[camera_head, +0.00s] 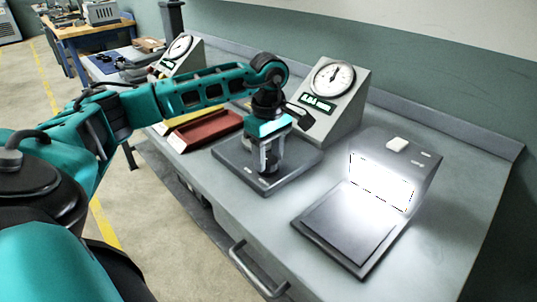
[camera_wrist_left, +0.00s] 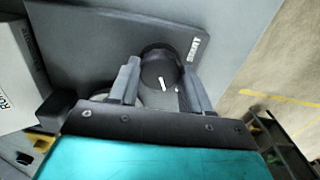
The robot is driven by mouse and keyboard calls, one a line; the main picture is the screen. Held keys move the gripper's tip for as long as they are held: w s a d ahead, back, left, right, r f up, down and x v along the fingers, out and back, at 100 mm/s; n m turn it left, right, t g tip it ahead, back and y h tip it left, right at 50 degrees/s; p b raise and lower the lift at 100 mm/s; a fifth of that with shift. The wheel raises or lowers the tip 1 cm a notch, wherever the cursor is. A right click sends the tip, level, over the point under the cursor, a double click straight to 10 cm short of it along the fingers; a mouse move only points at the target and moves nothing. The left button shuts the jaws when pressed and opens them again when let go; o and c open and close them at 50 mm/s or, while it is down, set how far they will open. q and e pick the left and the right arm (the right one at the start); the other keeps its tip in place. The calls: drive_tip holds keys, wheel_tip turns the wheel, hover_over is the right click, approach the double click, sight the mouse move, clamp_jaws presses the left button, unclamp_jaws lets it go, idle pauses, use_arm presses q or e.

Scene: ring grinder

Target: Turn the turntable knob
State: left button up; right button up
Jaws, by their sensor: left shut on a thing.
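The turntable knob (camera_wrist_left: 158,66) is round and black with a white line mark, and stands on a dark grey plate (camera_wrist_left: 90,40) in the left wrist view. My left gripper (camera_wrist_left: 160,80) has one finger on each side of the knob and is shut on it. In the head view my left gripper (camera_head: 267,163) points down over the dark base plate (camera_head: 228,165) on the bench. The knob is mostly hidden behind the fingers there. My right gripper is in neither view.
A grey dial gauge box (camera_head: 345,110) stands right behind the plate, and another gauge box (camera_head: 180,55) is farther left. A red tray (camera_head: 207,130) lies left of the plate. A brightly lit box with a dark plate (camera_head: 345,235) stands at the right.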

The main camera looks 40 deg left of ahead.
sight(268, 159)
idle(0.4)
use_arm(q)
drive_tip(key=o, duration=1.1)
drive_tip(key=shift+c, duration=0.2)
wheel_tip(268, 159, up, 13)
drive_tip(key=shift+p, duration=0.4)
